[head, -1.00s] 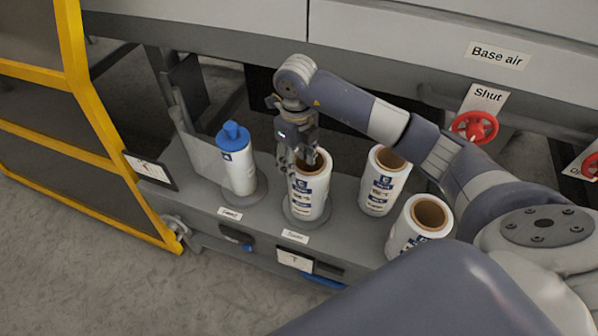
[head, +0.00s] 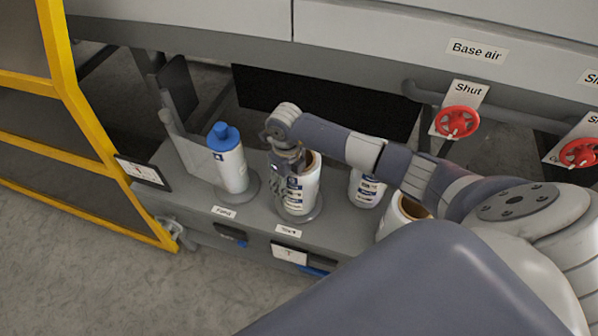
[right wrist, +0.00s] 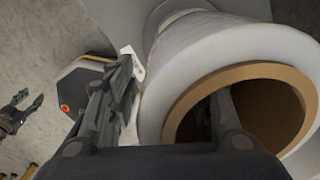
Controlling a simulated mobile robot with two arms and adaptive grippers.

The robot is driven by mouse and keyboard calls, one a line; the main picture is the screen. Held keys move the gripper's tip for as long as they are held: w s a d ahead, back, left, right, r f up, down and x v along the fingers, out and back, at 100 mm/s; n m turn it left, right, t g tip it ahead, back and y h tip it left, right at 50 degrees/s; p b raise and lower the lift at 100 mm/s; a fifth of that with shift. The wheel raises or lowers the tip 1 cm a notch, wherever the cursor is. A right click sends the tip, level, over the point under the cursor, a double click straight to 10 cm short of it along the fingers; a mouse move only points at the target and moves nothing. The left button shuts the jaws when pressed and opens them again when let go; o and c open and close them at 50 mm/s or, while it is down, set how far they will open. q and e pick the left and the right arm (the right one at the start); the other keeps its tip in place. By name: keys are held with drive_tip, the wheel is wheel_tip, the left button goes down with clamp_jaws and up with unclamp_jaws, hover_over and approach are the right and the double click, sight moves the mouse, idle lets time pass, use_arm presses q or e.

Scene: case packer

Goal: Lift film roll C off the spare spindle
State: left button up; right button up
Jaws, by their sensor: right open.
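Film roll C (head: 303,187), a white roll with blue print and a brown core, stands upright on the second spindle from the left; its tag's small print is hard to read. My right gripper (head: 283,188) comes down on it from above. In the right wrist view, the open right gripper (right wrist: 172,88) straddles the roll's wall (right wrist: 240,45): one finger is inside the brown core, the other outside. A gap shows beside the outer finger. The spindle inside the core is hidden. A small dark gripper (right wrist: 20,112), apparently my left, shows at the left edge; its jaws are unclear.
Two more rolls, one behind (head: 367,190) and one in front (head: 402,215), stand right, partly covered by my right arm. A yellow frame (head: 75,95) bounds the left; the machine's beam (head: 200,40) and red valves (head: 457,122) lie behind.

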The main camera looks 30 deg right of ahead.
drive_tip(key=shift+c, duration=0.2)
clamp_jaws()
use_arm(q)
drive_tip(key=shift+s+a, duration=0.1)
drive_tip(key=shift+s, duration=0.75)
use_arm(e)
drive_tip(key=shift+w+r, duration=0.1)
use_arm(q)
drive_tip(key=shift+f, duration=0.1)
